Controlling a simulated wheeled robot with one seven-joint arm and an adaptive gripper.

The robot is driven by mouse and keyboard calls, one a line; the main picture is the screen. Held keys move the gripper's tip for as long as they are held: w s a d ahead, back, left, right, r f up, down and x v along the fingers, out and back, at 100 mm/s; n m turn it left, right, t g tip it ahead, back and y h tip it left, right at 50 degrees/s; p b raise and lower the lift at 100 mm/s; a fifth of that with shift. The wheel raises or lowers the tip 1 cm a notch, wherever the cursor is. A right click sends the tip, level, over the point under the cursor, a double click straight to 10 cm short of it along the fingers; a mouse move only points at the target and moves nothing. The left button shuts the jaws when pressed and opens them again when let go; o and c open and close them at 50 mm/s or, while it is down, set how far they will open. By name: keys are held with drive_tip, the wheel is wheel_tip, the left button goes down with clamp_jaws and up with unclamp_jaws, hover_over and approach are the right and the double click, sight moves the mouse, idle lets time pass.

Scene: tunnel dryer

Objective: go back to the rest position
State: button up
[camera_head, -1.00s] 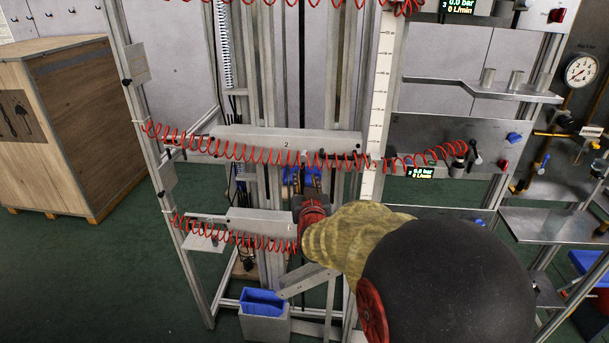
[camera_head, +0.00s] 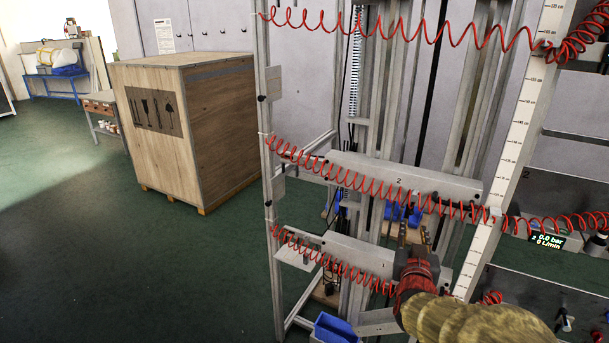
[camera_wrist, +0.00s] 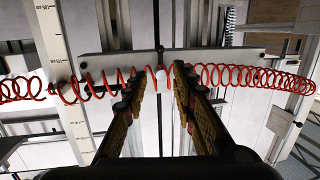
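My gripper (camera_head: 414,235) is at the lower right in the head view, in front of the metal rack, with its red wrist and tan-sleeved arm below it. In the wrist view both dark fingers (camera_wrist: 163,75) show, with a clear gap between their tips. Nothing is held between them. Behind the tips are a red coiled hose (camera_wrist: 235,78) and a grey rail (camera_wrist: 120,65) of the rack. I cannot tell exactly how far the tips are from the hose.
The rack's left post (camera_head: 268,180) and red coiled hoses (camera_head: 365,185) are close to my arm. A blue bin (camera_head: 335,328) sits low by the rack. A wooden crate (camera_head: 220,135) stands to the left. Green floor (camera_head: 130,270) at the left is clear.

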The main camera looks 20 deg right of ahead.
drive_tip(key=s+a+f+n+g+y, duration=0.1)
drive_tip(key=s+a+f+g+y, duration=0.2)
drive_tip(key=a+f, duration=0.25)
drive_tip(key=s+a+f+g+y, duration=0.2)
drive_tip(key=a+f+y, duration=0.15)
drive_tip(key=f, duration=0.35)
drive_tip(key=s+a+r+n+g+y, duration=0.3)
drive_tip(key=s+a+n+g, duration=0.1)
drive_tip(key=s+a, duration=0.95)
drive_tip(key=s+a+r+n+t, duration=0.1)
drive_tip(key=a+r+n, duration=0.1)
drive_tip(key=a+r, duration=0.4)
drive_tip(key=shift+a+r+n+y, duration=0.25)
drive_tip(key=shift+a+y, duration=0.2)
drive_tip(key=shift+a, duration=0.7)
